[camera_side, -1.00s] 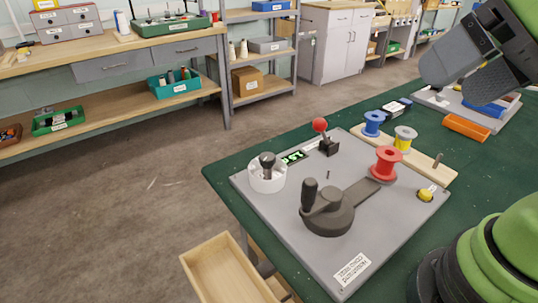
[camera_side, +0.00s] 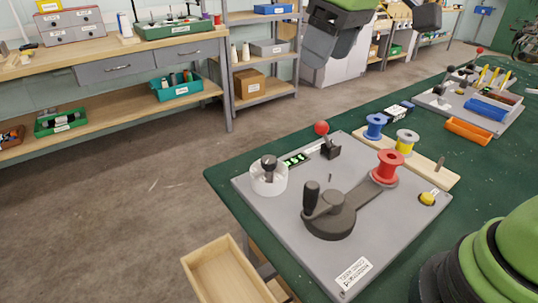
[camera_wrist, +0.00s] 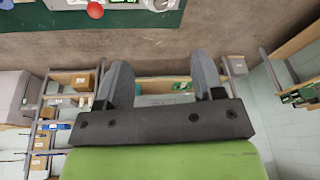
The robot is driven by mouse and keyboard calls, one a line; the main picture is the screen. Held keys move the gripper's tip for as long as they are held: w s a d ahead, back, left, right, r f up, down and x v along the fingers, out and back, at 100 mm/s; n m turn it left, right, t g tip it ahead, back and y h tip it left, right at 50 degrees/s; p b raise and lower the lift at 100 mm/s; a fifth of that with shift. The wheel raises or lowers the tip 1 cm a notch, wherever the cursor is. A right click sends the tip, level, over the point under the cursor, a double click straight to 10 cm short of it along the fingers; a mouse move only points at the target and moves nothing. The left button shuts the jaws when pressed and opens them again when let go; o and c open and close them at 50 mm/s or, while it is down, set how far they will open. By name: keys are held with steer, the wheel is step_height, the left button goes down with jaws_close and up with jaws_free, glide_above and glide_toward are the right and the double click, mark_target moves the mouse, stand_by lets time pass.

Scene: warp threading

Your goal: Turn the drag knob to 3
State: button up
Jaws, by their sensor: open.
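A dark knob on a round white dial (camera_side: 268,183) stands at the left corner of the grey panel (camera_side: 285,218). It appears to be the drag knob; its setting is too small to read. In the wrist view part of the white dial (camera_wrist: 160,4) shows at the top edge. My gripper (camera_wrist: 163,72) is open and empty, its two dark fingers apart. In the side view my dark finger (camera_side: 330,45) hangs at the top, well above and beyond the panel. Nothing touches the knob.
A red-balled lever (camera_side: 322,128) and green-lit display (camera_side: 296,160) stand beside the dial. A dark crank (camera_side: 328,215), red spool (camera_side: 387,168), yellow button (camera_side: 427,198) and spool rack (camera_side: 420,165) lie further right. An open wooden drawer (camera_side: 225,270) juts out at the front.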

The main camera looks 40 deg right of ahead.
steer(key=w+a+f+n+g, duration=0.2)
steer(key=w+f, duration=0.3)
steer(key=n+g+h, duration=0.1)
steer(key=n, duration=0.2)
glide_above(269, 159)
step_height(269, 159, down, 9)
steer(key=shift+f, duration=0.1)
step_height(269, 159, down, 9)
steer(key=shift+f, duration=0.1)
steer(key=c, duration=0.9)
